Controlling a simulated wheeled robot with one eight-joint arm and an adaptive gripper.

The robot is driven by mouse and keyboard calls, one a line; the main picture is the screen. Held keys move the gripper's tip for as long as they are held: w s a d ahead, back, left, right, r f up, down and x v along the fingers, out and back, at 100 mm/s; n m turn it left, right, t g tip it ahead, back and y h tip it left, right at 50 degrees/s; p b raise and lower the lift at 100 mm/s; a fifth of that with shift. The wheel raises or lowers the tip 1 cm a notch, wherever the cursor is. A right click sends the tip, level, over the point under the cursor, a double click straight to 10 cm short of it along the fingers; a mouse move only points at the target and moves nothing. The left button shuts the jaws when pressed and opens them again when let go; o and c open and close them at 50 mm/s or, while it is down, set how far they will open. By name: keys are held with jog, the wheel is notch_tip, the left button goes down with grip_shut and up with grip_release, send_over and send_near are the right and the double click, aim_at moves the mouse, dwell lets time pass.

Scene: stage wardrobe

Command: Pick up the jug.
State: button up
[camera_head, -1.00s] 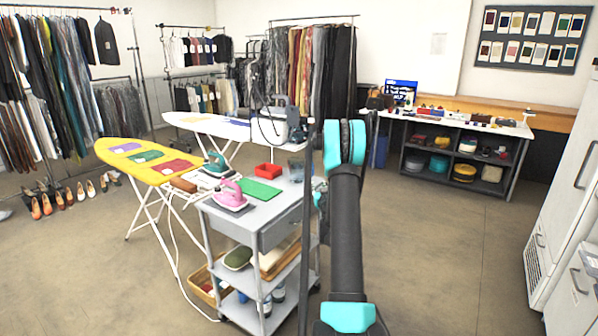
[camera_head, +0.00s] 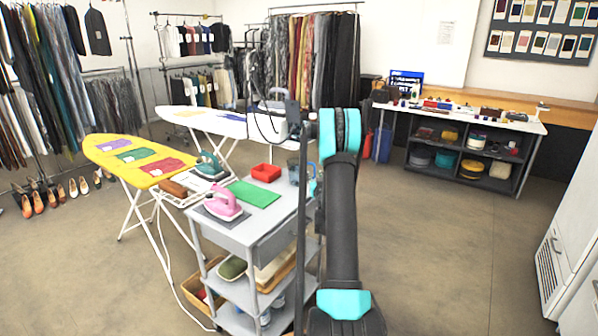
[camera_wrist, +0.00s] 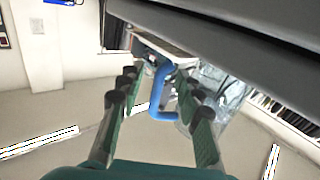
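The jug (camera_head: 294,173) stands on the far right part of the grey trolley's top in the head view, partly hidden by my arm. In the wrist view its clear body (camera_wrist: 228,92) is at the right and its blue handle (camera_wrist: 161,112) is near the middle. My gripper (camera_wrist: 160,88) is open, with fingers on the left and right of the handle as seen there. I cannot tell whether a finger touches it. In the head view my gripper is mostly hidden behind my arm, with a small teal part beside the jug.
A yellow ironing board (camera_head: 110,151) stands left. A white cabinet (camera_head: 560,262) is at the right. Floor between trolley and cabinet is clear.

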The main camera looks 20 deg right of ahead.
jog(key=shift+w+d, duration=0.1)
jog(key=shift+w, duration=0.5)
grip_shut()
